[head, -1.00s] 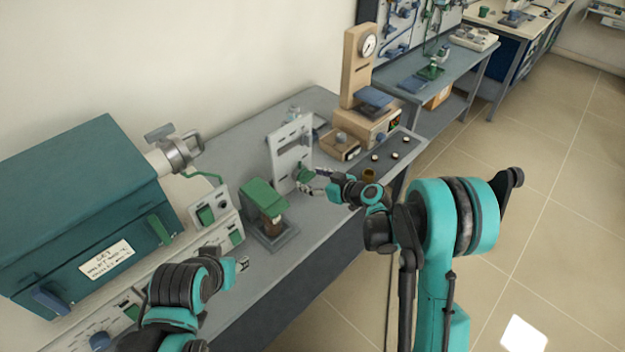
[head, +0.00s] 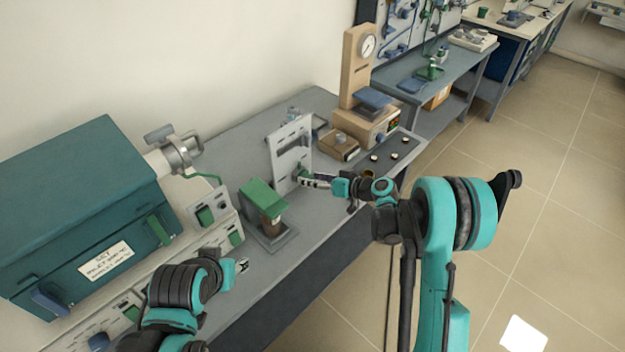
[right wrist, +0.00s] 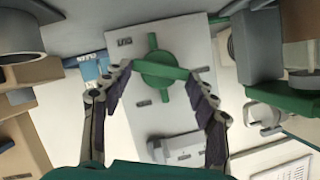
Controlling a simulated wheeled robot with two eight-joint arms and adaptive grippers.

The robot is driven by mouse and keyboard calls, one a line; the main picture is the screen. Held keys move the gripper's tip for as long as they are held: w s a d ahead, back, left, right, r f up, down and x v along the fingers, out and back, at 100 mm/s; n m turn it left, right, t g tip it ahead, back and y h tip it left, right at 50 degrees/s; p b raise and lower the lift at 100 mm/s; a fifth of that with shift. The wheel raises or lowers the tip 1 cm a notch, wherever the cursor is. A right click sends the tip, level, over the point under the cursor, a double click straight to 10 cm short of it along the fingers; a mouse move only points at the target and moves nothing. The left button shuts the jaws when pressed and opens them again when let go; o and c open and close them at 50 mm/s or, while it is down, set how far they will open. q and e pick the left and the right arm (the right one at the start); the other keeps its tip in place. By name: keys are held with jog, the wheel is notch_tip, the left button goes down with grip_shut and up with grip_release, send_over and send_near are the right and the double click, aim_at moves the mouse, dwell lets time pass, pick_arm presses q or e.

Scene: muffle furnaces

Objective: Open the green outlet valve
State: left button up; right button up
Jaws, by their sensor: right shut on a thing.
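The green valve (head: 303,175) is on an upright white panel (head: 281,172) at the bench's middle. In the right wrist view the valve (right wrist: 158,70) has a round hub with a bar handle. A second green bar runs across it, roughly along the panel's length. My right gripper (head: 313,180) is at the front of the panel. In the wrist view its fingers (right wrist: 163,78) are on either side of the handle, shut on it. In the head view the fingers partly hide the valve. My left gripper (head: 243,265) is low over the bench, away from the panel; its jaw state is unclear.
A green-topped device (head: 262,205) stands just left of the panel. A large teal furnace (head: 85,210) fills the left. Open floor lies to the right.

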jog(key=m+y, duration=0.1)
jog(key=m, duration=0.2)
jog(key=m+g+y, duration=0.1)
jog(key=shift+w+d+f+m+y, duration=0.25)
jog(key=shift+f+m+y, duration=0.05)
jog(key=shift+f, duration=0.05)
jog(key=m+y, duration=0.1)
jog(key=m, duration=0.2)
jog(key=m+y, duration=0.1)
jog(key=m, duration=0.1)
jog(key=shift+d+f+m+y, duration=0.1)
jog(key=shift+f+m+y, duration=0.2)
jog(key=shift+f, duration=0.05)
dwell(0.4)
jog(key=o, duration=1.2)
jog(key=shift+w, duration=0.1)
jog(key=shift+c, duration=0.2)
jog(key=v, duration=1.2)
jog(key=shift+f, duration=0.1)
